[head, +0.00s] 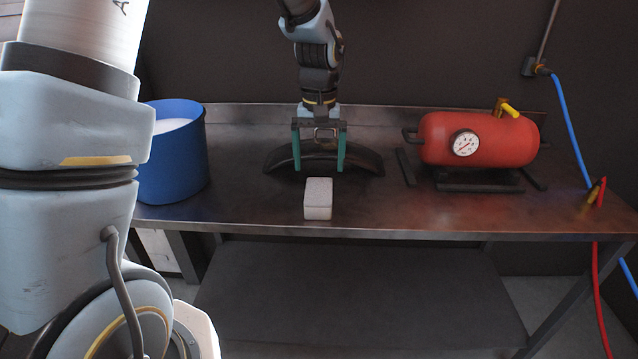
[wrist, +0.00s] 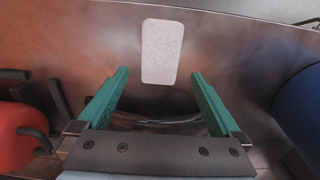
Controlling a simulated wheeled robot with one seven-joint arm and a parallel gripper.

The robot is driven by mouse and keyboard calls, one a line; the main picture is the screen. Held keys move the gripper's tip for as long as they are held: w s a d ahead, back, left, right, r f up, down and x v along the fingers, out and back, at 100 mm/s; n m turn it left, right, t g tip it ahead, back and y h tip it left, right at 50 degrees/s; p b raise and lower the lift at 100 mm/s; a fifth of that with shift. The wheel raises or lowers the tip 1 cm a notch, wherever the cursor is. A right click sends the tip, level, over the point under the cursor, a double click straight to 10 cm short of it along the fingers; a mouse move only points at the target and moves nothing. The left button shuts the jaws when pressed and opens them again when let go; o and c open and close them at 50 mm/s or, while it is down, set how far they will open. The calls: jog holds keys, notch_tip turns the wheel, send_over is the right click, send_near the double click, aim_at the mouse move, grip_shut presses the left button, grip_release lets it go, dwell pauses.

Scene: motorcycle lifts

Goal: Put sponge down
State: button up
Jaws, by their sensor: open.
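The sponge (head: 318,199) is a pale grey-white block lying on the metal workbench (head: 250,203), close to its front edge. In the wrist view the sponge (wrist: 162,51) lies beyond the fingertips, apart from them. My gripper (head: 320,170) has two green fingers spread wide with nothing between them. It hangs pointing down over the bench, just behind the sponge. The wrist view also shows the open fingers (wrist: 159,75).
A dark curved fender (head: 370,163) lies behind the sponge, partly behind my fingers. A blue bucket (head: 178,165) with white contents stands at the left. A red air tank (head: 495,140) with a gauge sits at the right. Bare bench flanks the sponge.

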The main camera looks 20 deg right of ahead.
aim_at(319, 188)
jog(key=w+a+r+n, duration=0.1)
jog(key=a+r+n, duration=0.15)
jog(key=a, duration=1.65)
jog(key=s+a+f+n+t, duration=0.1)
jog(key=s+a, duration=0.4)
jog(key=a, duration=0.6)
jog(key=shift+s+a+f+t, duration=0.25)
jog(key=shift+s+f+t, duration=0.05)
jog(key=shift+f, duration=0.05)
jog(key=shift+w+b, duration=0.1)
jog(key=shift+b, duration=0.2)
